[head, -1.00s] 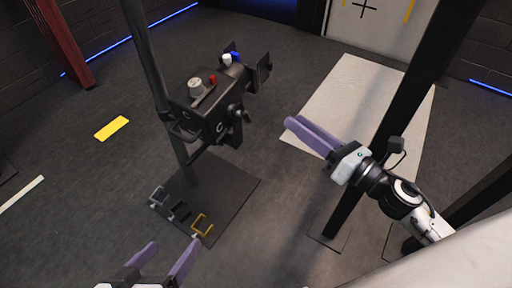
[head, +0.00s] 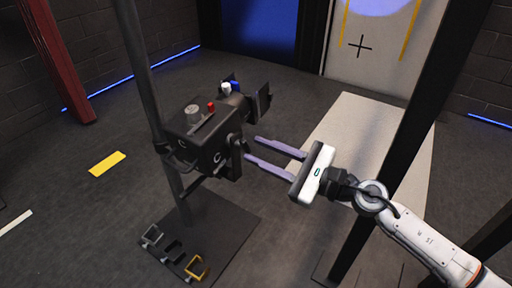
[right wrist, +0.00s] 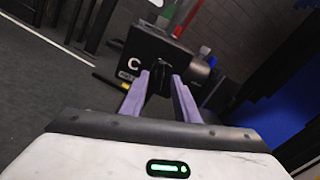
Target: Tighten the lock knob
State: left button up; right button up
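A black stage lamp (head: 205,140) hangs on a dark upright pole. The dark lock knob (head: 239,147) is on the lamp's right side, at its bracket. In the right wrist view the dark knob (right wrist: 160,82) shows between the fingertips, partly hidden. My right gripper (head: 252,149) is open, with its two purple fingers pointing left at the knob, one tip above the other. In the right wrist view the open fingers (right wrist: 158,88) are on either side of the knob; I cannot tell if they touch it. My left gripper is out of view.
The lamp's top carries a grey knob (head: 193,113), a red button (head: 211,106), and white (head: 226,88) and blue (head: 235,85) parts. A base plate (head: 225,222) below has several clamps, one yellow (head: 196,268). A black post (head: 400,130) stands behind my right arm.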

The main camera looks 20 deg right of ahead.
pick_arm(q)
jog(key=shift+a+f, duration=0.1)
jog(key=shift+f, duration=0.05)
pick_arm(e)
jog(key=shift+x, duration=0.9)
jog(key=shift+c, duration=0.3)
grip_shut()
